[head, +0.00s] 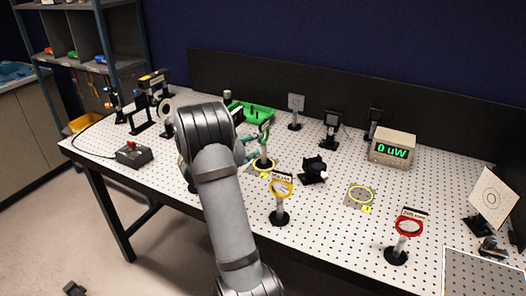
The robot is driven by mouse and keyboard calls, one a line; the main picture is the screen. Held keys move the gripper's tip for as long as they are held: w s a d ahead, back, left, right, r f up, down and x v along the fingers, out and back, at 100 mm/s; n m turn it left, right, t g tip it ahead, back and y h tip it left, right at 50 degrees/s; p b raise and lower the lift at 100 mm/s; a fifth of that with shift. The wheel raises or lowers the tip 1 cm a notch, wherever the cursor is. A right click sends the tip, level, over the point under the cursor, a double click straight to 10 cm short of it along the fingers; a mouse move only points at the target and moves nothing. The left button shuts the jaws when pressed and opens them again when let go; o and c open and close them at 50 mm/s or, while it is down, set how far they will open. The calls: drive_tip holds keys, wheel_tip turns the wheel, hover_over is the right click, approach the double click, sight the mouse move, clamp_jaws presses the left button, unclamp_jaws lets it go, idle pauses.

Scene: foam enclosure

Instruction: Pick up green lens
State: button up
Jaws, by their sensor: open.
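The green lens (265,131) is a green ring on a post with a dark round base. It stands upright on the perforated table, left of centre in the head view, at a yellow ring mark. My gripper (251,149) is open beside the lens post, just to its left. My own arm hides much of the gripper, and I cannot tell whether the fingers touch the post.
A yellow lens (282,188) stands close in front, and a red lens (409,226) stands at the front right. A green tray (258,114) lies behind. A black mount (313,170) is to the right. An empty yellow ring mark (361,195) has free table around it.

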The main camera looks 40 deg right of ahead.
sight(265, 143)
drive_tip(key=x, duration=0.4)
drive_tip(key=shift+s+d+p, duration=0.2)
drive_tip(key=shift+s+p, duration=0.05)
drive_tip(key=shift+p, duration=0.15)
drive_tip(key=shift+p+x, duration=0.9)
drive_tip(key=shift+x, duration=1.9)
drive_tip(key=shift+s, duration=0.15)
drive_tip(key=shift+c, duration=1.1)
drive_tip(key=c, duration=0.7)
clamp_jaws()
